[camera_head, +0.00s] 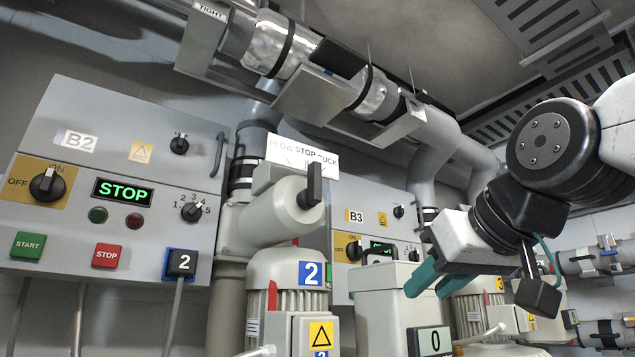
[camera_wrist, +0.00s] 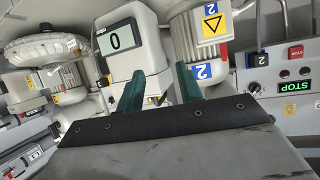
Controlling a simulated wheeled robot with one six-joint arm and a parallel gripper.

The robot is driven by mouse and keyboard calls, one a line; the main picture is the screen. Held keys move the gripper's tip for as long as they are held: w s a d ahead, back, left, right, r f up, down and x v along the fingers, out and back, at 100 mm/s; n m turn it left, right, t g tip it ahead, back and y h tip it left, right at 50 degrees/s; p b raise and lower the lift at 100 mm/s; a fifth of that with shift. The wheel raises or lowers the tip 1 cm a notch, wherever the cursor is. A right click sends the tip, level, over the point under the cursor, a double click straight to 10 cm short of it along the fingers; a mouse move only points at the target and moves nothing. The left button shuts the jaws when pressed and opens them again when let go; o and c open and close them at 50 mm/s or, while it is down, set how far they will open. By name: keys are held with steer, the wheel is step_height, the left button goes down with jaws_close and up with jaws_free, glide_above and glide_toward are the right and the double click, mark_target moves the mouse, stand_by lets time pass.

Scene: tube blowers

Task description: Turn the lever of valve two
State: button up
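The lever of valve two (camera_head: 314,186) is a black handle standing upright on the grey valve body (camera_head: 270,218), above the blower (camera_head: 288,268) labelled 2. A sign (camera_head: 302,153) reading BLOW STOP SUCK is behind the lever, partly covered by it. My gripper (camera_head: 428,280) with teal fingers is to the right of and lower than the lever, well apart from it. In the wrist view my gripper (camera_wrist: 160,73) shows its two fingers spread with nothing between them. The blower labelled 2 (camera_wrist: 206,55) shows there too, but I cannot make out the lever.
Control panel B2 (camera_head: 120,165) is on the left, its display reading STOP. A pale box with a 0 display (camera_head: 388,300) stands below and left of my gripper. Panel B3 (camera_head: 372,205) is behind. Large pipes (camera_head: 330,75) run overhead. Open air separates lever and gripper.

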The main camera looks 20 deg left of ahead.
mark_target(318, 173)
steer(key=s+a+r+n+t+y, duration=0.1)
steer(key=s+a+r+y, duration=0.15)
steer(key=a+r, duration=0.45)
steer(key=s+a+r+n+y, duration=0.2)
steer(key=r+y, duration=0.1)
steer(key=r, duration=0.7)
steer(key=x, duration=0.7)
steer(key=shift+w+a+r, duration=0.1)
steer(key=shift+w+r, duration=0.05)
steer(key=shift+r, duration=0.2)
steer(key=shift+w+a, duration=0.25)
steer(key=shift+a, duration=0.1)
jaws_close()
